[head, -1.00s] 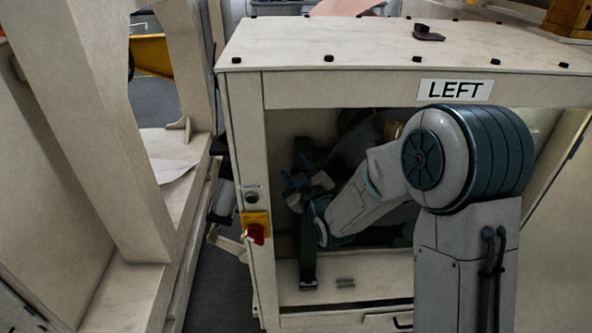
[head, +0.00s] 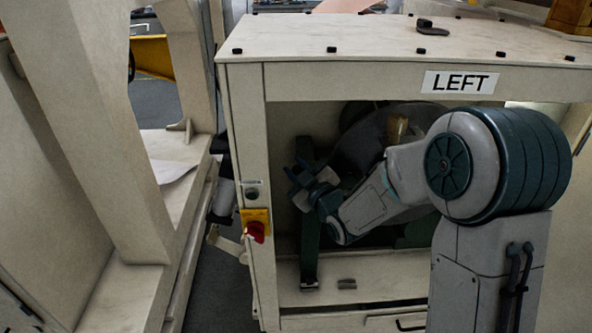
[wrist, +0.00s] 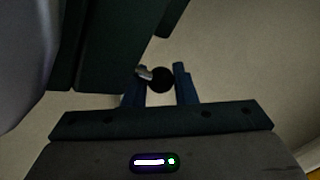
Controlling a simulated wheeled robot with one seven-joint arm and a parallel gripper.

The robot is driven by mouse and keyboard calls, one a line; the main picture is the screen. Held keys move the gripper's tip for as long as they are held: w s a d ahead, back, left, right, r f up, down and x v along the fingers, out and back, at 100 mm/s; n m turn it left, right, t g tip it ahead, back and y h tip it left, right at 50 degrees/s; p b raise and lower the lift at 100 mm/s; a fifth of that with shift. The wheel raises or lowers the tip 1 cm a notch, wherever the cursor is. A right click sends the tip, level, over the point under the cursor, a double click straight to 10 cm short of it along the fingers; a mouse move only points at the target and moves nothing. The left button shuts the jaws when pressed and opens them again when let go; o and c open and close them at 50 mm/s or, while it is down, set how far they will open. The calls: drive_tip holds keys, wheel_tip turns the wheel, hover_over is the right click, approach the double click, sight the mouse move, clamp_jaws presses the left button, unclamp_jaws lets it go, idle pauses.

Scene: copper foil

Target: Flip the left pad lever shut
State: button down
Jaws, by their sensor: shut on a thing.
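The left pad lever shows in the wrist view as a round black knob (wrist: 161,80) on a short metal stem (wrist: 144,72). The blue fingers of my gripper (wrist: 160,72) stand on either side of the knob and are shut on it. In the head view my gripper (head: 306,180) is inside the cabinet opening under the LEFT sign (head: 459,82), beside a dark green upright (head: 310,240). The lever cannot be made out there. A dark green block (wrist: 115,45) fills the upper left of the wrist view, close to the knob.
The pale cabinet (head: 370,40) surrounds my arm with its top, left post and lower shelf (head: 385,282). A large grey disc (head: 365,150) stands behind my arm. A red switch on a yellow plate (head: 256,228) sits on the left post.

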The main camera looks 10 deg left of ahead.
drive_tip(key=c, duration=1.2)
unclamp_jaws()
drive_tip(key=shift+d+f, duration=0.2)
drive_tip(key=shift+d, duration=0.05)
drive_tip(key=shift+o, duration=0.2)
drive_tip(key=shift+a+r, duration=0.1)
drive_tip(key=b+v, duration=0.8)
drive_tip(key=v, duration=0.5)
drive_tip(key=shift+s+d+b, duration=0.25)
drive_tip(key=shift+s+b, duration=0.05)
